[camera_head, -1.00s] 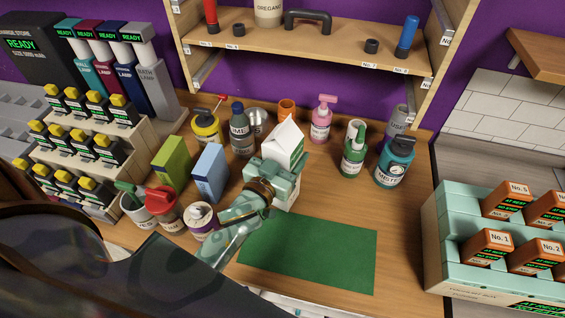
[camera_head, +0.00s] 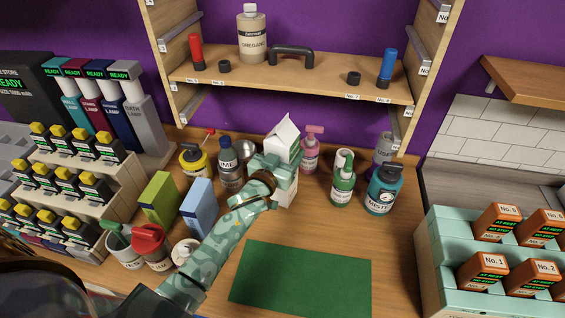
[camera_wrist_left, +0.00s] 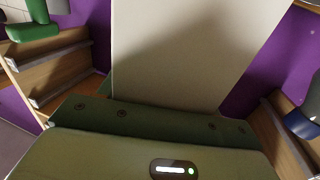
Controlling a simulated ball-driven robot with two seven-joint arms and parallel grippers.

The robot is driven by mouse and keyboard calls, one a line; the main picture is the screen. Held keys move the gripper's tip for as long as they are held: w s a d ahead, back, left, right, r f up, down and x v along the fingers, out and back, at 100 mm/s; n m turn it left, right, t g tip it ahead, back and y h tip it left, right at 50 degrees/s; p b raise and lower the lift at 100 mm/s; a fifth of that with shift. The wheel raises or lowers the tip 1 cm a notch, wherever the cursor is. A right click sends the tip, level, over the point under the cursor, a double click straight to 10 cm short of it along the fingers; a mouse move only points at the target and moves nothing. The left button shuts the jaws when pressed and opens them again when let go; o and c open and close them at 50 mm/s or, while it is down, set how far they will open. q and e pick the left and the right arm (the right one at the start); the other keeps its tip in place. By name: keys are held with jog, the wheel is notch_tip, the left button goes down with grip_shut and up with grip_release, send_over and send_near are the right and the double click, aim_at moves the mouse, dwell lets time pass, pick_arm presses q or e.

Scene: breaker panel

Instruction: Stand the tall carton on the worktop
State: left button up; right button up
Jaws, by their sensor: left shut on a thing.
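The tall carton (camera_head: 282,140) is white with a gabled top and some green on its side. It is upright, in the middle of the head view, among the bottles at the back of the worktop (camera_head: 400,235). My left gripper (camera_head: 277,172) is shut on its body, coming from the front left. In the left wrist view the carton (camera_wrist_left: 190,45) is a large pale face just past the jaws. The carton appears held above the worktop, but its underside is partly hidden. My right gripper is not in view.
A bare green mat (camera_head: 300,278) lies in front. A blue box (camera_head: 198,207) and green box (camera_head: 158,198) stand left of the carton. A pink pump bottle (camera_head: 310,153), green bottle (camera_head: 343,185) and teal mister (camera_head: 383,190) stand to its right. A shelf (camera_head: 310,82) overhangs behind.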

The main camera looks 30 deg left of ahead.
pick_arm(q)
jog(key=w+a+b, duration=0.1)
jog(key=w, duration=0.5)
jog(key=shift+a+r+b, duration=0.2)
jog(key=shift+a+b, duration=0.05)
jog(key=shift+b, duration=0.15)
jog(key=shift+w, duration=0.1)
jog(key=shift+f+b, duration=0.45)
jog(key=shift+f, duration=0.2)
jog(key=o, duration=1.9)
jog(key=s+d+p, duration=0.2)
jog(key=s+p, duration=0.6)
jog(key=s, duration=0.9)
jog(key=shift+d, duration=0.2)
